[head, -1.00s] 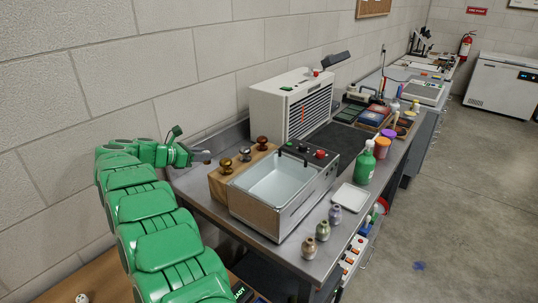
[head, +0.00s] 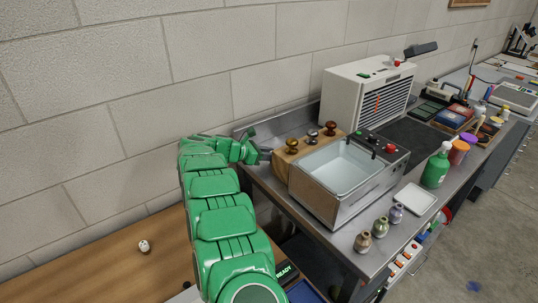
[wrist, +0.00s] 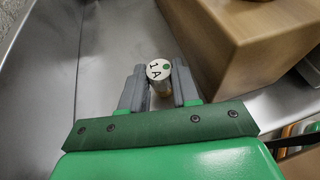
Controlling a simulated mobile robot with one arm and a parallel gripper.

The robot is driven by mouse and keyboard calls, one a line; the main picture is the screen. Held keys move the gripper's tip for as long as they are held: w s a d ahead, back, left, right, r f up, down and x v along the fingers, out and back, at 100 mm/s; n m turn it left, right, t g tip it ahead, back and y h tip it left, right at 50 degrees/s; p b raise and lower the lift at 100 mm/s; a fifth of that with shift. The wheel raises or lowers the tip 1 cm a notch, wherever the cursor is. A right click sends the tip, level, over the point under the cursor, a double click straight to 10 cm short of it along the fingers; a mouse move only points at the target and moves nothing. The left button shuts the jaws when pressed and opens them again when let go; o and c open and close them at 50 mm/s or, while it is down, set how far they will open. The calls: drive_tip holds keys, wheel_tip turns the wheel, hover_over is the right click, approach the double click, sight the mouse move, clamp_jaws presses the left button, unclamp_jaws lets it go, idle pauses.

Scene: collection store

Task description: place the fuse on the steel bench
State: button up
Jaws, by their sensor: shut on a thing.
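The fuse (wrist: 160,76) is a small metal cylinder with a pale end cap marked "1A" and a green dot. My gripper (wrist: 158,88) is shut on it, one grey finger on each side. In the head view my gripper (head: 266,154) is over the left end of the steel bench (head: 258,176), left of a wooden block. The fuse is too small to make out there. In the wrist view the bare bench (wrist: 75,50) lies below and left of the fuse. I cannot tell whether the fuse touches it.
A wooden block with knobs (head: 283,167) stands close right of my gripper. Beyond are a water bath (head: 345,170), a white cabinet (head: 352,92), a green bottle (head: 436,170) and several small jars (head: 380,226). A wooden table (head: 110,275) with a small white object (head: 143,246) is at lower left.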

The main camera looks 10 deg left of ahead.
drive_tip(key=shift+f, duration=0.25)
drive_tip(key=o, duration=1)
drive_tip(key=shift+o, duration=0.2)
drive_tip(key=shift+r, duration=0.1)
